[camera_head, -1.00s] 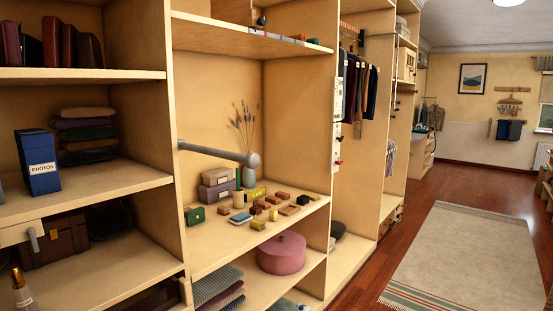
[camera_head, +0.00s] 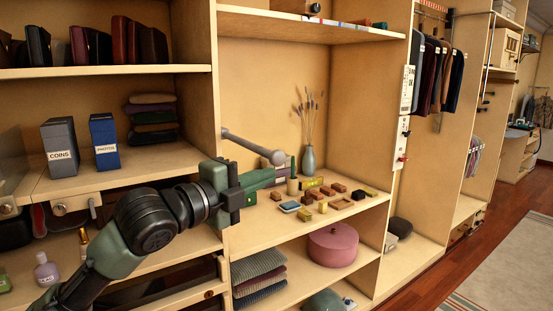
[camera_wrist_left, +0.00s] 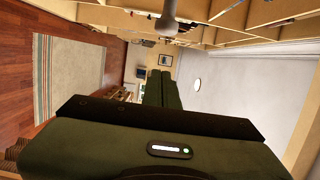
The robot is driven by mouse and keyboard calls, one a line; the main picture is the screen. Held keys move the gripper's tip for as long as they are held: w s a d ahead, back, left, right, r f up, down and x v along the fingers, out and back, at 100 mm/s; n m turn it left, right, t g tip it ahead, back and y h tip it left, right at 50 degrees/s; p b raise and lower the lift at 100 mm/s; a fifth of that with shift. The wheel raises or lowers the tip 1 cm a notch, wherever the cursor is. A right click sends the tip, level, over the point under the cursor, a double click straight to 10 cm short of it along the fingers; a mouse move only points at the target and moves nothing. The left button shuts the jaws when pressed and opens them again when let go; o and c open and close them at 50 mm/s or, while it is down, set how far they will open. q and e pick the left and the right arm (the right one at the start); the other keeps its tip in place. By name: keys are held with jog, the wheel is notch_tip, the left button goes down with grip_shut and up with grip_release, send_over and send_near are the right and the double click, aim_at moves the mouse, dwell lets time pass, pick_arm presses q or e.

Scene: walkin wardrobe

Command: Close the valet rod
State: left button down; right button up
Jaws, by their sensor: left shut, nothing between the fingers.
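The valet rod (camera_head: 250,144) is a grey bar with a rounded end, sticking out from the upright panel between the left shelves and the middle bay. It stands extended. My left gripper (camera_head: 270,176) is shut and empty, with its fingers just below the rod's rounded end in the head view; I cannot tell whether they touch it. In the left wrist view the rod's knobbed end (camera_wrist_left: 167,24) shows beyond the tips of the shut fingers (camera_wrist_left: 161,88). My right gripper is not in view.
The shelf below the rod (camera_head: 262,232) holds several small boxes and blocks and a vase (camera_head: 308,160) with dried stems. A pink round box (camera_head: 333,245) stands on the lower shelf. Boxes marked COINS (camera_head: 61,148) and a blue box (camera_head: 104,141) are at left.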

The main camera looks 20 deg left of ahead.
aim_at(277, 164)
pick_arm(q)
jog(key=w+p, duration=0.1)
jog(key=w, duration=0.1)
jog(key=w+p, duration=0.1)
jog(key=w, duration=0.2)
jog(key=w+p, duration=0.1)
jog(key=w, duration=0.2)
jog(key=shift+d+r+p, duration=0.1)
jog(key=shift+d+p, duration=0.2)
jog(key=shift+d, duration=0.05)
jog(key=shift+w+a, duration=0.1)
jog(key=shift+a, duration=0.35)
jog(key=shift+w+d, duration=0.1)
